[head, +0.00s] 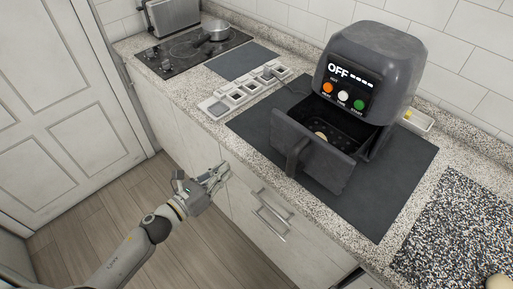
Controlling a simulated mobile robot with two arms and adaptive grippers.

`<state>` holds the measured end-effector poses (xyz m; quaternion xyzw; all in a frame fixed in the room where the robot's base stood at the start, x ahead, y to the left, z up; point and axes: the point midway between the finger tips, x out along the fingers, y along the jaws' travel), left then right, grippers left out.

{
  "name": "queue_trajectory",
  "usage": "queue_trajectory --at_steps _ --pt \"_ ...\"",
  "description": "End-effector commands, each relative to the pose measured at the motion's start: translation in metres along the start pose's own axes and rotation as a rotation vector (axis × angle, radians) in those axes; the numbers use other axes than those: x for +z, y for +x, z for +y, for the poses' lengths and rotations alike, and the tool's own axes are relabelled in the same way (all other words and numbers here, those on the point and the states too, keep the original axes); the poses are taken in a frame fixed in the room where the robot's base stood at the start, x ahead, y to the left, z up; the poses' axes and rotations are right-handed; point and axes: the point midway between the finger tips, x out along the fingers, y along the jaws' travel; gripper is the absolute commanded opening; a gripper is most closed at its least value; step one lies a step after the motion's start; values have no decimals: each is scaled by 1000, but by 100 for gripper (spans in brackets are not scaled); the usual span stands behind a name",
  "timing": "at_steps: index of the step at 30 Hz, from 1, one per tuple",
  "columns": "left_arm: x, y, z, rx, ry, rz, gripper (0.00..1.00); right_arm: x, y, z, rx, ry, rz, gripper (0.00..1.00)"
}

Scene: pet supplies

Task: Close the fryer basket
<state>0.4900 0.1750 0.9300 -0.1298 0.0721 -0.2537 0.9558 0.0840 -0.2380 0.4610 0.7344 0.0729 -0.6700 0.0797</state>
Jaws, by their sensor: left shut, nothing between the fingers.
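The dark grey air fryer (388,55) stands on a dark mat on the counter. Its display reads OFF, with orange, white and green buttons below. The fryer basket (312,152) is pulled out toward the counter's front edge, with its handle (297,157) facing the room. A small pale item (321,136) lies inside the basket. My left gripper (225,172) is shut and empty. It is in front of the cabinets, to the left of the basket handle and apart from it. My right gripper is not in view.
The dark mat (400,205) has bare room right of the basket. A white divided tray (243,93) lies left of the fryer. A cooktop (190,52) with a pot (216,30) is farther left. A speckled board (462,235) lies at right. Drawer handles (271,212) stick out below the counter.

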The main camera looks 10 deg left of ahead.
Motion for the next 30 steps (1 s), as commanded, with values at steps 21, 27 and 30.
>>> queue_trajectory --at_steps 21,27,30 --pt "52 67 -48 -108 294 -63 0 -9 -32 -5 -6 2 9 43" --pt "52 102 -52 -110 294 -62 0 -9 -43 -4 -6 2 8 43" --pt "52 115 -54 -108 293 -61 0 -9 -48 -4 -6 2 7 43"
